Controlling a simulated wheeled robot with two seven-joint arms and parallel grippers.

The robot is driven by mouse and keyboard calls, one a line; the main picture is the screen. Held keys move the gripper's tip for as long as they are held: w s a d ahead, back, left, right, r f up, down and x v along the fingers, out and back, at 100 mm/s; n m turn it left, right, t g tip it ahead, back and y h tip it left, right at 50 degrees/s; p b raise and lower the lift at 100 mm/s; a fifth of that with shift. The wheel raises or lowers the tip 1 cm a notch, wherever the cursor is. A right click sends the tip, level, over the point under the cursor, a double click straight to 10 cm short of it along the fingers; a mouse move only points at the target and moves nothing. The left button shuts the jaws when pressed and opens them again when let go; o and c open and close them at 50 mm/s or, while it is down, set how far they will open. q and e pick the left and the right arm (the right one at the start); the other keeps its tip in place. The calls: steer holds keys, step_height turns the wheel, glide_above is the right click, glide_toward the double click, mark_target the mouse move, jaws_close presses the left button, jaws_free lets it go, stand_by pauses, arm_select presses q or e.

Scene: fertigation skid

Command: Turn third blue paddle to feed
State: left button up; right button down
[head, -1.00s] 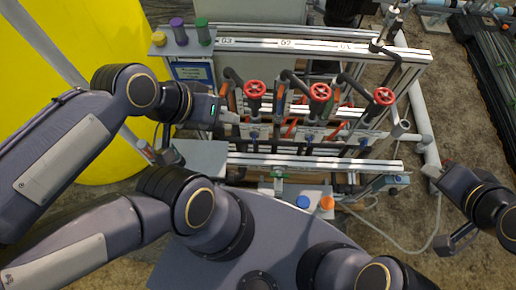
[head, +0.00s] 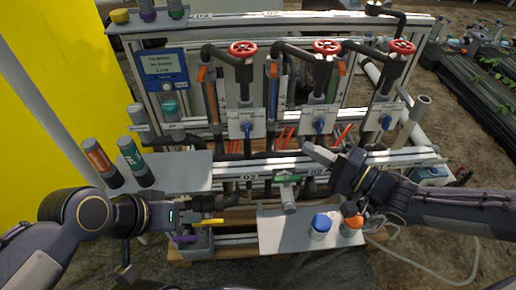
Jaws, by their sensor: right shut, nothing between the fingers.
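Three blue paddles sit on white plates on the skid: a left one (head: 247,128), a middle one (head: 319,125) and a right one (head: 386,121). Each is below a red handwheel. My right gripper (head: 312,150) is shut and empty, pointing left, in front of and below the middle plate. It is apart from the right paddle. My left gripper (head: 192,218) is low at the left, beside a yellow bar (head: 208,222), well away from the paddles. Its finger gap is not clear. The small lettering on the plates is unreadable.
Red handwheels (head: 243,48) and grey pipes stand above the paddles. A metal rail (head: 400,158) runs in front. A white shelf (head: 270,230) holds a blue-capped jar (head: 320,226) and an orange-capped jar (head: 352,223). Orange and green bottles (head: 132,155) stand left. A blue-framed display (head: 163,68) hangs upper left.

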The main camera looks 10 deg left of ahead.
steer(key=b, duration=0.4)
glide_toward(250, 125)
steer(key=w+a, duration=0.1)
steer(key=w, duration=0.3)
steer(key=a+b, duration=0.1)
steer(key=a, duration=0.1)
steer(key=s+a+b, duration=0.1)
steer(key=a, duration=0.1)
steer(key=shift+a, duration=0.1)
steer(key=shift+r, duration=0.1)
